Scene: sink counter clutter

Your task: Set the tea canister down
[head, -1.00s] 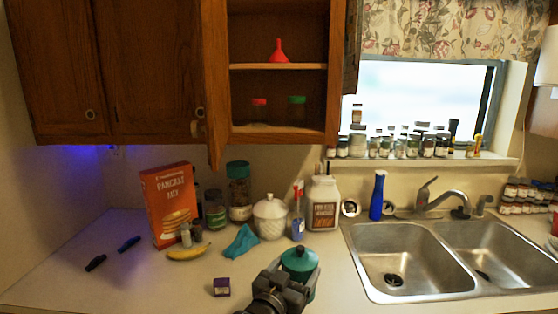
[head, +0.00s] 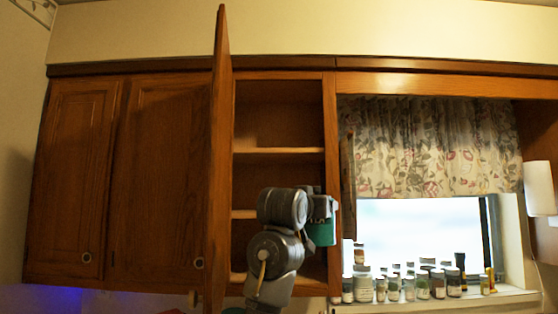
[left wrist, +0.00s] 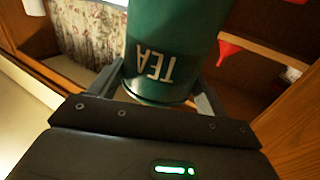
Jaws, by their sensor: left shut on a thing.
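The green tea canister (head: 321,232) is in front of the right side of the open wall cabinet (head: 279,128), near the height of a middle shelf (head: 243,214). My left gripper (head: 319,208) is shut on it; my arm hides part of it. In the left wrist view the canister (left wrist: 172,35) sits between the two fingers, its TEA lettering inverted in the picture. I cannot tell how far it has passed into the cabinet. My right gripper is not in view.
The cabinet door (head: 219,160) stands open on the left. The upper shelf (head: 280,151) looks empty. A red funnel (left wrist: 228,47) shows on a shelf in the left wrist view. Several jars (head: 437,284) line the windowsill at right. The counter is out of view.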

